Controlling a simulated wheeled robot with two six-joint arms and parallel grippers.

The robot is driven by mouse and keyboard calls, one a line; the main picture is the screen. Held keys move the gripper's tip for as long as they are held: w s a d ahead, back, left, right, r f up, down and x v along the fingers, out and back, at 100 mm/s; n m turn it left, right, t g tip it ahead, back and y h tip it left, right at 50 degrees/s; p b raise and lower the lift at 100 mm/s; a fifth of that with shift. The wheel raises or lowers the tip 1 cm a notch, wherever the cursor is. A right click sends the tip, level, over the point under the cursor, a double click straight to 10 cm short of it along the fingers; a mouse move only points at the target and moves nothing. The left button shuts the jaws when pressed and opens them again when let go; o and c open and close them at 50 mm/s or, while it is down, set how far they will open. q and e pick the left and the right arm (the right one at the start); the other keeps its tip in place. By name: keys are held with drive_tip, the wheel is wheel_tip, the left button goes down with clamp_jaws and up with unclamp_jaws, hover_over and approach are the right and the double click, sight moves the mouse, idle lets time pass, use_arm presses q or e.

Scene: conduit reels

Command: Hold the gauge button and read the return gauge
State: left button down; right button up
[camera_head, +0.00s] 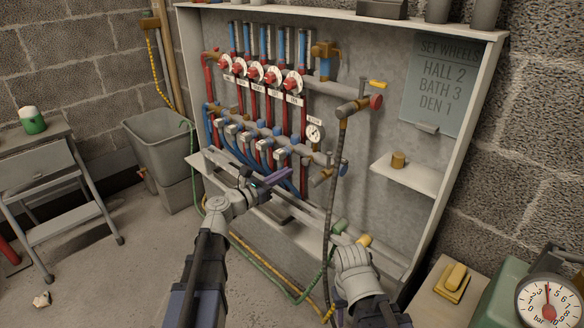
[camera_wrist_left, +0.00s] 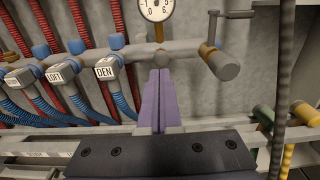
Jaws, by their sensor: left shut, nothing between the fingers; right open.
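The small round return gauge (camera_head: 315,132), with a white face, stands above the right end of the lower manifold bar. In the left wrist view its dial (camera_wrist_left: 156,8) is cut off at the top, so I cannot read it fully. My left gripper (camera_head: 290,172) is shut and empty, its purple fingers together. In the left wrist view the fingertips (camera_wrist_left: 161,71) lie just below the manifold under the gauge's brass stem (camera_wrist_left: 160,32). No button is clearly visible; contact cannot be told. My right gripper (camera_head: 339,317) is low at the board's front right, its fingers mostly hidden.
A large gauge marked bar (camera_head: 548,300) stands at the bottom right beside a yellow object (camera_head: 453,281). A black hose (camera_head: 335,190) hangs right of my left gripper. A lever valve (camera_wrist_left: 222,58) sits right of the fingertips. The grey tub (camera_head: 160,143) stands left.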

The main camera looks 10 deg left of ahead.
use_arm(q)
drive_tip(key=v, duration=0.7)
drive_tip(key=s+d+f+m+g+y+p, duration=0.1)
drive_tip(key=s+d+f+m+g+p, duration=0.2)
drive_tip(key=s+d+f+m+g, duration=0.4)
drive_tip(key=s+d+f+m+g+p, duration=0.2)
drive_tip(key=s+d+m+g+p, duration=0.15)
drive_tip(key=d+m, duration=0.7)
drive_tip(key=s+a+f+m+g+y+p, duration=0.1)
drive_tip(key=s+a+m+g+y+p, duration=0.1)
drive_tip(key=s+m+y, duration=0.5)
drive_tip(key=s+a+f+m+g+y+p, duration=0.1)
drive_tip(key=s+a+m+g+y+p, duration=0.25)
drive_tip(key=m, duration=0.55)
wheel_tip(320, 180, up, 37)
drive_tip(key=d+p, duration=0.2)
drive_tip(key=p, duration=3.4)
drive_tip(key=shift+s+t, duration=0.4)
drive_tip(key=shift+s, duration=0.05)
drive_tip(key=shift+n, duration=0.25)
